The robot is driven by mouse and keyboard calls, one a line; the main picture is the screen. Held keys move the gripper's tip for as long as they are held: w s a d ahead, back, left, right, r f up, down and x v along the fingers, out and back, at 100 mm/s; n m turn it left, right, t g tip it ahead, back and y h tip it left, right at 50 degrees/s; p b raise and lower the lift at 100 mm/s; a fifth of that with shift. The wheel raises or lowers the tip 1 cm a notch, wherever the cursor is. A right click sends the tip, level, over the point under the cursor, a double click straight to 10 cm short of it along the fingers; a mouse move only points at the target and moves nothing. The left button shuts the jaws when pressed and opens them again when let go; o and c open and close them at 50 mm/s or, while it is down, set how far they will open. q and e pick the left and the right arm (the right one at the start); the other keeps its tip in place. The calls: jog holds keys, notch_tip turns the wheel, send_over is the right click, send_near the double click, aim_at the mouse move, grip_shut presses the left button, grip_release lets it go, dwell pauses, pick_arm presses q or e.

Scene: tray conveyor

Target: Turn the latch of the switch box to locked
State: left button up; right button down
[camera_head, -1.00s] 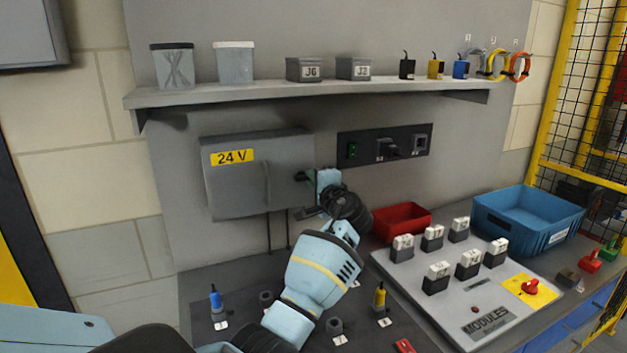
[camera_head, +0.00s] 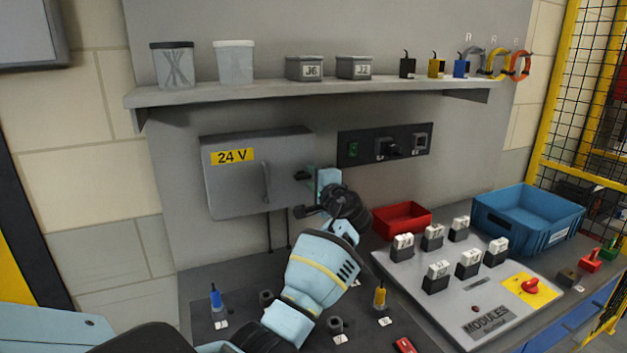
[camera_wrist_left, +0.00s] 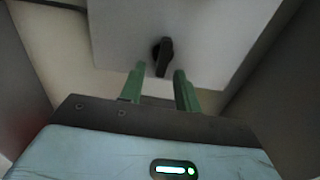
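The switch box (camera_head: 235,190) is a grey wall box with a yellow 24 V label and a vertical handle on its door. Its dark latch (camera_head: 303,175) sits near the right side of the door and looks roughly sideways in the head view. In the left wrist view the latch (camera_wrist_left: 163,56) is a dark knob just beyond the fingertips. My left gripper (camera_head: 313,179) is at the right side of the box. In the left wrist view its green fingers (camera_wrist_left: 160,70) are apart, with nothing between them. My right gripper is out of view.
A shelf (camera_head: 300,92) with jars and small boxes runs above the box. A black socket panel (camera_head: 366,148) is right of it. Below are a red bin (camera_head: 402,217), a modules panel (camera_head: 420,290) and a blue crate (camera_head: 528,218). Bare wall lies left of the box.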

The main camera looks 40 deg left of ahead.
pick_arm(q)
jog(key=v, duration=0.8)
jog(key=shift+f, duration=0.1)
dwell(0.5)
